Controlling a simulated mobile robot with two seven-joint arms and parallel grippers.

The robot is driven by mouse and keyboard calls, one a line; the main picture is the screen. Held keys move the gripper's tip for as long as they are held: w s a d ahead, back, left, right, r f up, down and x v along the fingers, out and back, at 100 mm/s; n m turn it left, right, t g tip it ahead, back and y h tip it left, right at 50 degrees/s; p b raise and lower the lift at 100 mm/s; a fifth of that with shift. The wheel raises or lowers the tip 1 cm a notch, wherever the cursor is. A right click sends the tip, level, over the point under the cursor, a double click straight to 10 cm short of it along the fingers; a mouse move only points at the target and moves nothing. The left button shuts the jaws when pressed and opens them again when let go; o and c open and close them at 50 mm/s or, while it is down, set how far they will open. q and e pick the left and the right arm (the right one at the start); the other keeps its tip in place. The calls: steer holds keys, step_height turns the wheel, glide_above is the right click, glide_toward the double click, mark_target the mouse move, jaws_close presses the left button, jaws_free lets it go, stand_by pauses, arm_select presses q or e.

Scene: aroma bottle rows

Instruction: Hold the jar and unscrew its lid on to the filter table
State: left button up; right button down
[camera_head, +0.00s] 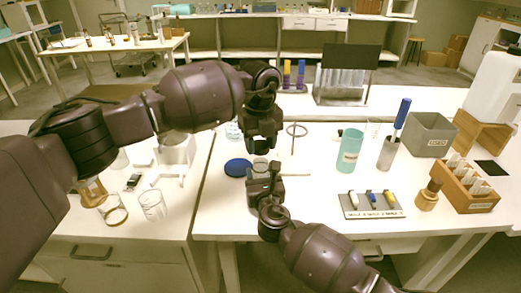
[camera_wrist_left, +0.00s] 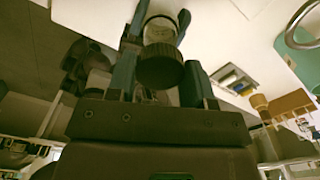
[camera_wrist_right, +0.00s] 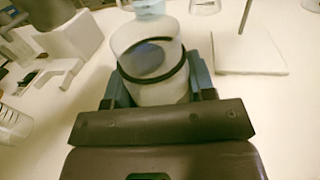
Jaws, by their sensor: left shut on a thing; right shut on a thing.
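A small clear glass jar (camera_head: 260,163) is upright above the white table (camera_head: 325,170), between the fingers of my right gripper (camera_head: 262,176). In the right wrist view the jar (camera_wrist_right: 152,70) shows clear glass with a dark band, and a blue oval shows through it. My left gripper (camera_head: 263,148) is directly above the jar, pointing down. In the left wrist view a dark ribbed lid (camera_wrist_left: 160,68) sits between its fingers, in line with the jar (camera_wrist_left: 160,30). I cannot tell whether lid and jar touch.
A blue disc (camera_head: 238,168) lies left of the jar. A ring stand (camera_head: 296,130) stands behind. To the right are a teal cup (camera_head: 350,148), a marker tray (camera_head: 370,204) and a wooden box (camera_head: 465,185). Glass beakers (camera_head: 153,205) stand on the left table. The front middle table is partly clear.

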stand_by(0.3)
steer(key=shift+c, duration=1.9)
jaws_free()
